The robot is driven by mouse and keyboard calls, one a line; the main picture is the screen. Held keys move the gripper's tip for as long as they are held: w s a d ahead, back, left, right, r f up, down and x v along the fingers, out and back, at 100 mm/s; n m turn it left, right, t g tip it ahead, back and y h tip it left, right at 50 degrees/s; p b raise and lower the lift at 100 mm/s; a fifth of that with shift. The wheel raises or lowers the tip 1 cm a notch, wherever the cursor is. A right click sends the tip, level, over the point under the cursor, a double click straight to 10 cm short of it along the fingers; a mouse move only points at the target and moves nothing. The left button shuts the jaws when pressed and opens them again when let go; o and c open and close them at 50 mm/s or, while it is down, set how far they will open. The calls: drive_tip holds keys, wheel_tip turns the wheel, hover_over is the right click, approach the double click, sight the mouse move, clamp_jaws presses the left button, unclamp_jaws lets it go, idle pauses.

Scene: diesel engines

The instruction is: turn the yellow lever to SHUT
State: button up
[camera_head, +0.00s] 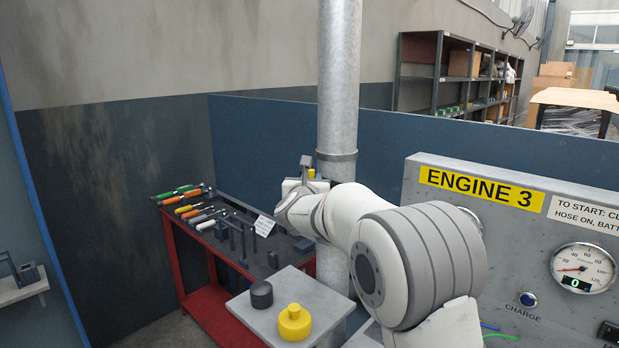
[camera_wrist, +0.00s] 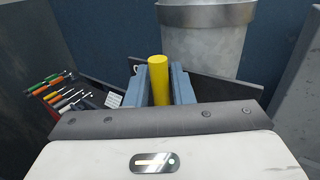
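A yellow cylinder (camera_wrist: 158,80), which looks like the grip of the yellow lever, stands upright between the two fingers of my gripper (camera_wrist: 160,86) in the wrist view. The fingers lie close against both its sides. In the head view my gripper (camera_head: 306,178) is in front of the grey pipe, with a small bit of yellow (camera_head: 311,173) showing at its tip. The lever's pivot and any SHUT marking are hidden or out of sight. I cannot tell which position the lever is in.
The thick grey pipe (camera_head: 339,80) stands just behind my gripper. A red tool bench (camera_head: 205,303) with several tools is at left. The ENGINE 3 panel (camera_head: 520,270) is at right.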

clamp_jaws()
